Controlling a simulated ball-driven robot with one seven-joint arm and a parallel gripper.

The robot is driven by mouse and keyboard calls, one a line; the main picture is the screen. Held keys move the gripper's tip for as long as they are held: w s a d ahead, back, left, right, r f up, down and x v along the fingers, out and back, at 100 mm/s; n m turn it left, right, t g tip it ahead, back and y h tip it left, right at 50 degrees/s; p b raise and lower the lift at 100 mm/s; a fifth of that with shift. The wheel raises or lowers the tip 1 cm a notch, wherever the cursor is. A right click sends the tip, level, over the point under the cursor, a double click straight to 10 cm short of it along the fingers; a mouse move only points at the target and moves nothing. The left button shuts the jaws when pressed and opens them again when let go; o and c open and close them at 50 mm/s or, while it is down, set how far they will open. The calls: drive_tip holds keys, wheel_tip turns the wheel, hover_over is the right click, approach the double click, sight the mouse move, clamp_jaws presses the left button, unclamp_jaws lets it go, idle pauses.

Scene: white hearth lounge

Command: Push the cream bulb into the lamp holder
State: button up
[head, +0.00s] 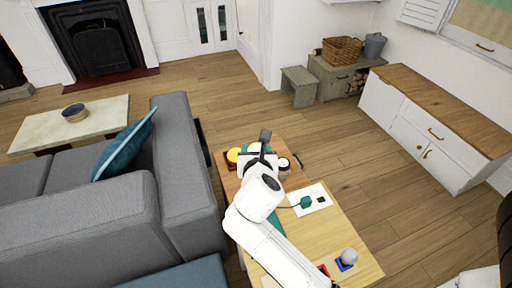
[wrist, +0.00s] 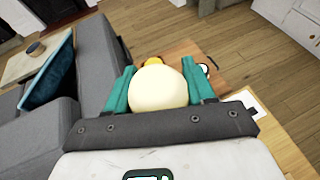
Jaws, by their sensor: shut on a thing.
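The cream bulb (wrist: 158,88) fills the middle of the wrist view as a smooth round ball. My gripper (wrist: 157,84) has its two teal fingers on either side of the bulb and is shut on it. In the head view the gripper end (head: 260,155) is over the wooden board at the far end of the table, and my arm covers much of that spot. I cannot make out the lamp holder for the cream bulb; the bulb and my gripper may hide it. I cannot tell whether the bulb touches anything below.
A yellow round thing (head: 232,155) and a white-and-dark round thing (head: 283,163) flank my gripper. A white plate (head: 318,208) with a teal plug (head: 306,202) lies nearer. A grey knob-like piece on a blue base (head: 346,260) stands at the near end. A grey sofa (head: 185,140) is left.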

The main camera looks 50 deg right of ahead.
drive_tip(key=shift+f+b, duration=0.95)
drive_tip(key=shift+f, duration=1.6)
drive_tip(key=shift+p, duration=1.45)
drive_tip(key=shift+f+b, duration=0.5)
drive_tip(key=shift+f, duration=0.55)
drive_tip(key=o, duration=1.1)
drive_tip(key=shift+s+a, duration=0.1)
drive_tip(key=p+v, duration=0.4)
drive_tip(key=v, duration=0.2)
drive_tip(key=shift+s+a+r+p, duration=0.25)
drive_tip(key=shift+p, duration=0.05)
idle(0.5)
